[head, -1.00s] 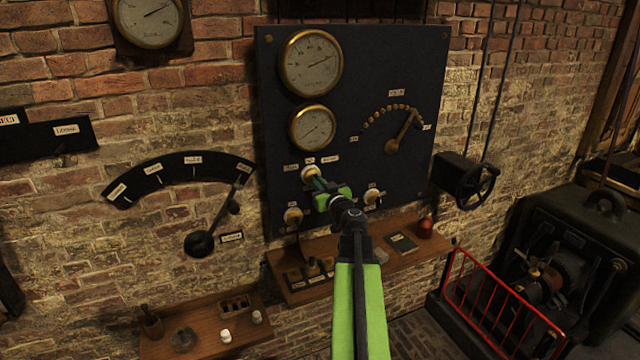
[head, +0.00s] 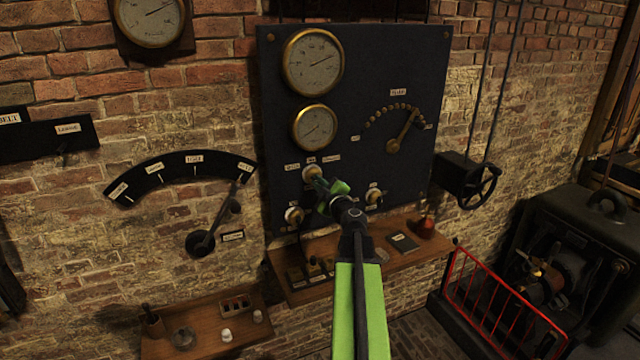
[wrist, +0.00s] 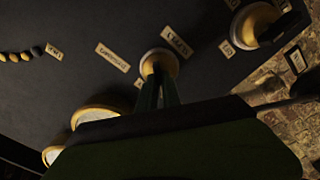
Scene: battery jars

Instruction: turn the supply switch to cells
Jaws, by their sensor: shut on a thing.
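The supply switch (head: 311,171) is a small round knob with a pale and brass base on the dark panel (head: 350,75), under the two gauges. Small labels sit above it and to its sides, too small to read surely in the head view. My gripper (head: 318,182) is at the knob, shut on it. In the wrist view the switch (wrist: 158,63) shows as a brass ring at the tips of my gripper (wrist: 158,80), with several labels around it. The fingers hide the knob's handle, so I cannot tell which label it points to.
Two similar knobs flank it lower down, one left (head: 294,215) and one right (head: 374,197). A lever (head: 404,131) with an arc of studs is at right. A wooden shelf (head: 400,256) juts out below. A red railing (head: 500,305) stands at lower right.

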